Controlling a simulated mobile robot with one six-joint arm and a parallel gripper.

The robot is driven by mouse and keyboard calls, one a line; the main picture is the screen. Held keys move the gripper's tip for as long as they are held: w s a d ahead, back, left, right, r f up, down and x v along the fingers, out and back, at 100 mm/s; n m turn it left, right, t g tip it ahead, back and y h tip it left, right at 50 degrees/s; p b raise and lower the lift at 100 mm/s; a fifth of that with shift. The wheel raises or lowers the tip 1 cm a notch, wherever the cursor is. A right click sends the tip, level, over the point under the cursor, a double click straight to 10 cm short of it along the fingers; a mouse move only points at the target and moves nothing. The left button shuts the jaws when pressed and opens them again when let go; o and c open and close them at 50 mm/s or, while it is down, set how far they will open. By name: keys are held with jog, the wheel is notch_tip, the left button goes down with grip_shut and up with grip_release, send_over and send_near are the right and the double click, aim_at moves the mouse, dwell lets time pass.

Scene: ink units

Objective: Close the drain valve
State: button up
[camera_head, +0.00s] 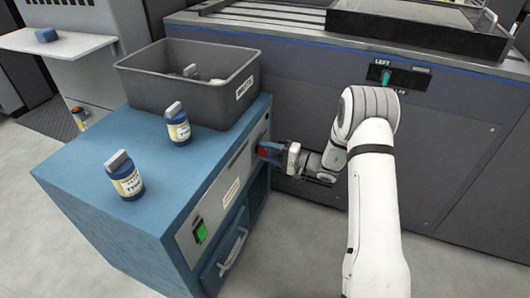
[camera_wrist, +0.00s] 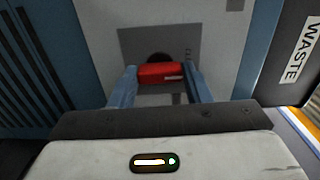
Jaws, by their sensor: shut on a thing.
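The drain valve's red handle (camera_wrist: 162,73) lies level between the two blue fingers in the wrist view, in front of a grey plate with a dark round hole. My gripper (camera_wrist: 160,88) is shut on this red handle. In the head view my gripper (camera_head: 268,152) reaches the side panel of the blue cabinet (camera_head: 85,185), and a small red part of the handle (camera_head: 263,152) shows at its fingertips. The fingers hide the ends of the handle.
A grey bin (camera_head: 160,88) stands on the cabinet top, with two blue bottles (camera_head: 126,180) (camera_head: 178,128) in front of it. A lit green switch (camera_head: 201,232) and a drawer handle (camera_head: 234,250) are on the cabinet front. A large grey machine (camera_head: 440,160) stands close behind my arm.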

jog(key=shift+w+d+r, duration=0.1)
jog(key=shift+w, duration=0.05)
jog(key=o, duration=1)
jog(key=p+v, duration=0.2)
jog(key=v, duration=0.5)
jog(key=shift+s+d+p, duration=0.25)
jog(key=shift+d+p, duration=0.05)
